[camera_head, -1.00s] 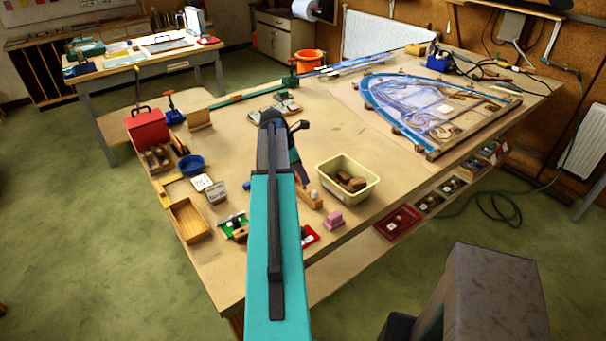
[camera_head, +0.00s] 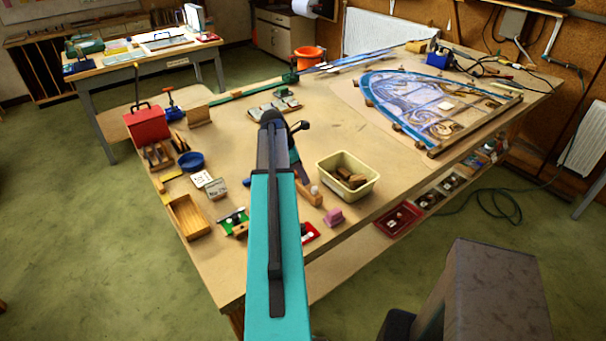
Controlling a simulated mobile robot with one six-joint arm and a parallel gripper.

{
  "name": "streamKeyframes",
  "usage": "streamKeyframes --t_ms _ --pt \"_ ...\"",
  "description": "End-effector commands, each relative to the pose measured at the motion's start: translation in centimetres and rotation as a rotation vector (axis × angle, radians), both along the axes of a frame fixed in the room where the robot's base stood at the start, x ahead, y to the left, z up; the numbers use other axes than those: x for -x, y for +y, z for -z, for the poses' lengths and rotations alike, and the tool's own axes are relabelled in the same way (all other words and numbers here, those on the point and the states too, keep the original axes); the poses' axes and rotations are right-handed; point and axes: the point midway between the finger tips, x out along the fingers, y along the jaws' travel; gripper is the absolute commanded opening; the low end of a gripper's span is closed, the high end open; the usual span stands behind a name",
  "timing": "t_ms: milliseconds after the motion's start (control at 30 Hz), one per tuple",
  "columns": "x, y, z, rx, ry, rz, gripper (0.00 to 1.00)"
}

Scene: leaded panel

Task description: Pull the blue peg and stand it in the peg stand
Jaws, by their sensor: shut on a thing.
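My teal arm (camera_head: 273,240) reaches from the bottom edge over the near part of the workbench. My gripper is hidden behind the arm, so its fingers and anything between them do not show. Part of my wrist shows just right of the arm's far end. I cannot make out the blue peg for certain. A small blue bit (camera_head: 248,183) shows at the arm's left edge, too small to identify. I cannot make out the peg stand either; the arm covers the bench around there.
The leaded panel (camera_head: 440,107) lies farther back.

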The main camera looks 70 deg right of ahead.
Motion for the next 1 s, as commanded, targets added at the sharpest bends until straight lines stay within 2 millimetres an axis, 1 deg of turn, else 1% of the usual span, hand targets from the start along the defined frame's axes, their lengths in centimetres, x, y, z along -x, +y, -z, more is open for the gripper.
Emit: streamKeyframes --t_ms 467,500,567,600,1000 --pt "0.0 0.01 0.79 0.0 0.0 0.0 0.0" --pt "0.0 0.0 0.76 0.0 0.0 0.0 0.21" --pt "0.0 0.0 0.74 0.0 0.0 0.0 0.32" --pt "0.0 0.0 0.74 0.0 0.0 0.0 0.38" --pt "-0.07 0.02 0.62 0.001 -0.001 0.0 0.38"
